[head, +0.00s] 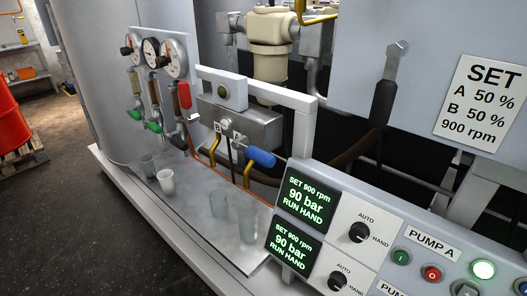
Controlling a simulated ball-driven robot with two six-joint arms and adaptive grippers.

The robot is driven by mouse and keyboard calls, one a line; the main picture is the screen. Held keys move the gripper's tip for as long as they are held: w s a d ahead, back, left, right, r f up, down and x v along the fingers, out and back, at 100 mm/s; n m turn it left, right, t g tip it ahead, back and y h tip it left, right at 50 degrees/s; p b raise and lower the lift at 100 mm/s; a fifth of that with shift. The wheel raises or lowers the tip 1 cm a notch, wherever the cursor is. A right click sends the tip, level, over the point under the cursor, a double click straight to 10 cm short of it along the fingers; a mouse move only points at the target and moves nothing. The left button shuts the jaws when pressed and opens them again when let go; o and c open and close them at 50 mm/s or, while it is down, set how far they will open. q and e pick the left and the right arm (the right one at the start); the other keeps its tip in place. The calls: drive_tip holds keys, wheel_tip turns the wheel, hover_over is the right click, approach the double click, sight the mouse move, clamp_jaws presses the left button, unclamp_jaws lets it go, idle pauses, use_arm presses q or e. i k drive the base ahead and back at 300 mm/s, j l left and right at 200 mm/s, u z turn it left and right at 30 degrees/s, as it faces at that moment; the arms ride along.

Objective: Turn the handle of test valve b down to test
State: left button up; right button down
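Two lever valves sit by a grey metal block (240,122) in the middle of the head view. A red handle (184,95) stands nearly upright at the block's left. A blue handle (260,157) points right and slightly down from a valve at the block's front. Small white label plates (224,123) are on the block, too small to read surely, so I cannot tell which handle belongs to test valve b. Neither of my grippers shows.
Gauges (173,58) with green-handled valves (154,127) are at the left. Clear glasses (247,222) and a white cup (166,181) stand on the metal tray (185,225) below. A control panel (390,245) fills the lower right. A black-gripped lever (382,103) hangs above it.

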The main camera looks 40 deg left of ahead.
sight(183, 87)
drive_tip(key=u, duration=1.65)
